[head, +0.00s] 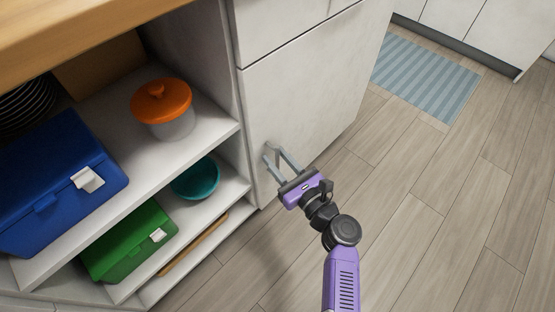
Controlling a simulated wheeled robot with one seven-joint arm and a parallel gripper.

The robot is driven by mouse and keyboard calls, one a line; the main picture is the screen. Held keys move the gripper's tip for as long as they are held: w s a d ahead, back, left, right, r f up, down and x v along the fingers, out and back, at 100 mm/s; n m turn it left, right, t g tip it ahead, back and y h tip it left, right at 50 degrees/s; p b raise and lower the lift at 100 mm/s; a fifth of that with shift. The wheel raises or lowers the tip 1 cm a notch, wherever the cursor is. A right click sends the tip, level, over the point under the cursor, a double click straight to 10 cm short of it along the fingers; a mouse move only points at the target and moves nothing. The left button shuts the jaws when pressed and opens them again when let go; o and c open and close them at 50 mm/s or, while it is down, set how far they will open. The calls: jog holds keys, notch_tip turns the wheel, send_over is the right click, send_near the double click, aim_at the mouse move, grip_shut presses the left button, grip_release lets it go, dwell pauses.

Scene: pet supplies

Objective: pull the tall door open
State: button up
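The tall door (310,95) is a pale panel on the cabinet front below a drawer, and it looks shut, flush with the frame. My gripper (273,150) is at the door's lower left part, its two grey fingers spread apart and pointing at the panel. The fingertips are at or very near the door surface; I cannot tell whether they touch it. No handle shows clearly on the door near the fingers. Nothing is seen between the fingers.
Open shelves left of the door hold a blue box (55,185), a green box (130,240), an orange-lidded pot (162,105) and a teal bowl (195,178). A drawer (275,25) sits above the door. Wooden floor (430,210) is clear to the right; a striped rug (425,75) lies farther back.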

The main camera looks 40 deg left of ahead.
jog(key=shift+c, duration=0.4)
grip_shut()
dwell(0.9)
